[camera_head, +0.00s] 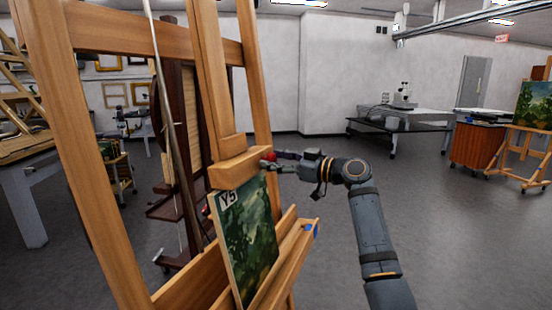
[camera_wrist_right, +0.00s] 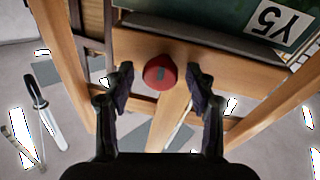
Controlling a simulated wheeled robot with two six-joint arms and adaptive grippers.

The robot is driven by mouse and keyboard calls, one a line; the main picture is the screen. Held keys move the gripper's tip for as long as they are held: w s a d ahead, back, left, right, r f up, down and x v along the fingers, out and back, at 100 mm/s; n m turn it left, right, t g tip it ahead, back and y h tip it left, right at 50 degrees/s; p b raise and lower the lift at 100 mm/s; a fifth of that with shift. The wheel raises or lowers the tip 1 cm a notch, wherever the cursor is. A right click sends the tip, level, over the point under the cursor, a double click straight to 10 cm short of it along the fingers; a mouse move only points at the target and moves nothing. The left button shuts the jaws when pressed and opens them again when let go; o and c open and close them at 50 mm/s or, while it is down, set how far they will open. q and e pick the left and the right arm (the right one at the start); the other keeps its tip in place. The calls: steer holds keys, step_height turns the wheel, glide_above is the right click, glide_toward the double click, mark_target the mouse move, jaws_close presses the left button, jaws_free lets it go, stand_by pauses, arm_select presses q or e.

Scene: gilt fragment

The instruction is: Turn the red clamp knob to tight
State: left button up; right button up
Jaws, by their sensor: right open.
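The red clamp knob (camera_wrist_right: 160,73) is a round knob with a small grey mark on its face, on the wooden easel clamp block (camera_wrist_right: 220,66). In the head view only a bit of red shows at the block's (camera_head: 238,172) right end. My right gripper (camera_head: 269,162) reaches it from the right. In the wrist view the right gripper is open, one finger on each side of the knob, with gaps on both sides. A painting labelled Y5 (camera_head: 252,240) stands under the block; its label also shows in the wrist view. My left gripper is not in view.
The wooden easel's upright (camera_head: 212,75) and lower ledge (camera_head: 300,250) stand close to my right arm. Grey floor (camera_head: 450,240) is open on the right. A black table (camera_head: 420,130) and another easel (camera_head: 520,160) stand farther back.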

steer(key=c, duration=1.1)
